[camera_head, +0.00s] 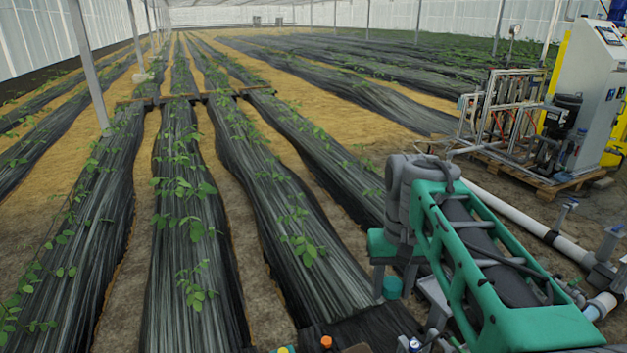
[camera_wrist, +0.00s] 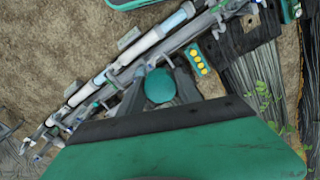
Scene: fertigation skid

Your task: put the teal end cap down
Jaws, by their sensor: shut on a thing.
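The teal end cap (camera_head: 392,288) is a small round piece at the lower end of my gripper (camera_head: 391,276). My gripper points down and its fingers are shut on the cap's sides. In the wrist view the cap (camera_wrist: 160,86) shows as a teal disc between the two grey fingers of my gripper (camera_wrist: 158,88). The cap is held up in the air, above the pipework in the wrist view. Its underside is hidden there.
A long white pipe (camera_head: 528,223) with valves runs at the right. A pallet-mounted skid (camera_head: 515,130) stands at the back right. A green block with yellow spots (camera_wrist: 198,59) lies near the pipework. Film-covered plant rows (camera_head: 180,220) fill the left.

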